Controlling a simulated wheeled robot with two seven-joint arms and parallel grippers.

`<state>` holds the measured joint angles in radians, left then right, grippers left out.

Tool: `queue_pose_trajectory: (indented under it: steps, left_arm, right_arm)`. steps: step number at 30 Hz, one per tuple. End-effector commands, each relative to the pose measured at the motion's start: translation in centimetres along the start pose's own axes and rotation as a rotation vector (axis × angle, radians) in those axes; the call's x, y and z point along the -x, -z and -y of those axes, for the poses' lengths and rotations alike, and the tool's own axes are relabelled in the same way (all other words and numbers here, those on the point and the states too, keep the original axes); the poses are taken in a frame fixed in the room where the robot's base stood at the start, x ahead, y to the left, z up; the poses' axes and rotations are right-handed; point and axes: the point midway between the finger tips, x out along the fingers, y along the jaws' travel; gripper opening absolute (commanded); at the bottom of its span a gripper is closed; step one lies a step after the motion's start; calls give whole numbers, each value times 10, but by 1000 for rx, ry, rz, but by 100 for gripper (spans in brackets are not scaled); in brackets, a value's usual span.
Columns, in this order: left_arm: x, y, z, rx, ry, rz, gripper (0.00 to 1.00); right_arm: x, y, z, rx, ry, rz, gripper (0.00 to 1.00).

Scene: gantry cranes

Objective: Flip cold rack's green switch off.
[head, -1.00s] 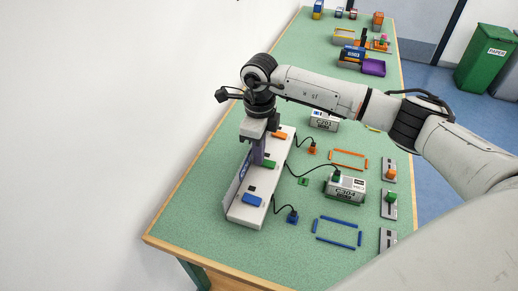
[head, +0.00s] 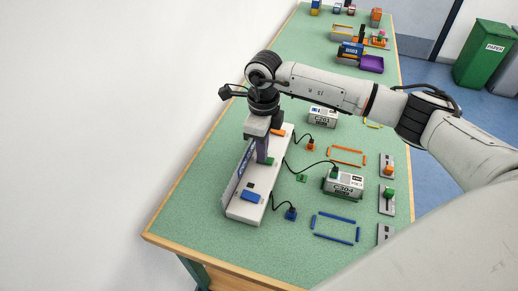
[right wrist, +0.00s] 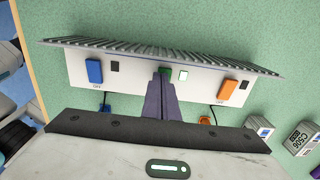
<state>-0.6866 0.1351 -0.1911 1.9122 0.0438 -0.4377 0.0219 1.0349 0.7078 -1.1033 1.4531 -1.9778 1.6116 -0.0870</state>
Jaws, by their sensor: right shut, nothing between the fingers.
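The cold rack (head: 241,213) is a long white strip with a ribbed grey back panel, standing on the left side of the green table. It carries a blue switch (right wrist: 94,71), a green switch (right wrist: 166,70) and an orange switch (right wrist: 228,93). The green one is in the middle, with a lit pale indicator (right wrist: 183,75) beside it. My right gripper (head: 262,159) points down at the green switch, its purple-grey fingers shut and empty. In the right wrist view the fingertips partly hide that switch; I cannot tell whether they touch it. My left gripper is out of view.
Black cables run from the rack to coloured plugs, such as the blue plug (head: 291,214). A grey C304 box (head: 343,187) and lever plates (head: 387,200) stand to the right. Blue bars (head: 335,237) outline an empty area. Bare table lies in front of the rack.

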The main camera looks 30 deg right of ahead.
Motion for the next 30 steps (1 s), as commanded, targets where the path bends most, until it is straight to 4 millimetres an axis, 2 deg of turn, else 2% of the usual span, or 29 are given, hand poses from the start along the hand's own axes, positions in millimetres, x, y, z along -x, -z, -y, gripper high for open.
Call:
queue_pose_trajectory:
  steps: [8,11,17,19,21,27,30]
  left_arm:
    - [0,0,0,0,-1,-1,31]
    - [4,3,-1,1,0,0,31]
    - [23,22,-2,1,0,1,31]
    - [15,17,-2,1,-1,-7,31]
    - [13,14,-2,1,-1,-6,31]
    - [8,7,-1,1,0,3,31]
    - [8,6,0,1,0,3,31]
  right_arm:
    - [0,0,0,0,0,1,0]
    - [9,-1,0,0,1,2,0]
    - [49,-3,0,-3,1,3,0]
    - [57,-6,1,-3,3,6,0]
    - [73,-9,1,-4,3,5,0]
    - [114,-14,0,-4,2,4,0]
    - [127,-16,0,-4,1,3,0]
